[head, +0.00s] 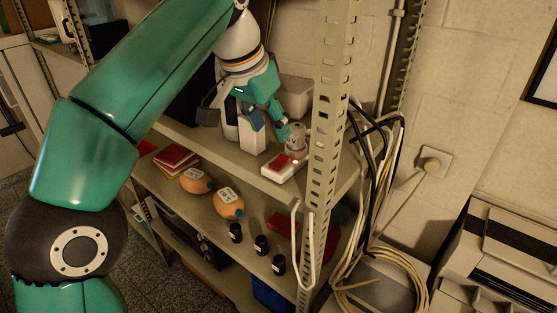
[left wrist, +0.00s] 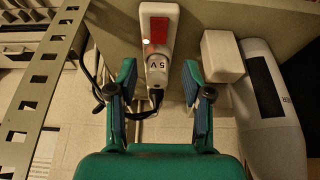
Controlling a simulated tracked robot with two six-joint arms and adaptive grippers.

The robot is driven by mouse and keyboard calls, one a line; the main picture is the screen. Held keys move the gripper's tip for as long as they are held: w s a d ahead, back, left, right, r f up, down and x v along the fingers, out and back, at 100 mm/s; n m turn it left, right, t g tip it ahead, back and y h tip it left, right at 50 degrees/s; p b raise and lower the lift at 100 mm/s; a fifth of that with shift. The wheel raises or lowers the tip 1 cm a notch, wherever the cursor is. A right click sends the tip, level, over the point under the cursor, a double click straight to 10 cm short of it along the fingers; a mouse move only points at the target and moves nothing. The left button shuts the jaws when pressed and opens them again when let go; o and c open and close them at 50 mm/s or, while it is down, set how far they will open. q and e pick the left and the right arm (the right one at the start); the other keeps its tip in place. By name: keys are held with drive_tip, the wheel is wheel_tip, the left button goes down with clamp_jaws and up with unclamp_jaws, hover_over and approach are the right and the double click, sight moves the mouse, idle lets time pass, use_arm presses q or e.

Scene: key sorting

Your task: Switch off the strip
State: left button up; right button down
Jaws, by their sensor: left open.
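The power strip (head: 283,168) is white with a red switch and lies near the front edge of the upper shelf. In the left wrist view the strip (left wrist: 166,11) shows at top centre, with its red rocker switch (left wrist: 159,31) and a small bright spot beside it. A pale round adapter marked "5V" (left wrist: 155,66) sits on the strip, with a dark cable at its end. My left gripper (head: 270,127) is open and empty, above the adapter end of the strip. In the left wrist view its fingers (left wrist: 160,88) stand either side of the adapter. My right gripper is out of view.
A small white block (left wrist: 222,56) and a tall white device (left wrist: 268,100) stand close beside the strip. A perforated metal post (head: 332,120) rises close to the gripper. Black and white cables (head: 375,190) hang right of it.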

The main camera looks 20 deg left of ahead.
sight(282, 159)
use_arm(q)
drive_tip(key=b+x, duration=0.1)
drive_tip(key=x, duration=0.7)
drive_tip(key=shift+s+f+b, duration=0.1)
drive_tip(key=shift+s+b, duration=0.05)
drive_tip(key=shift+b, duration=0.2)
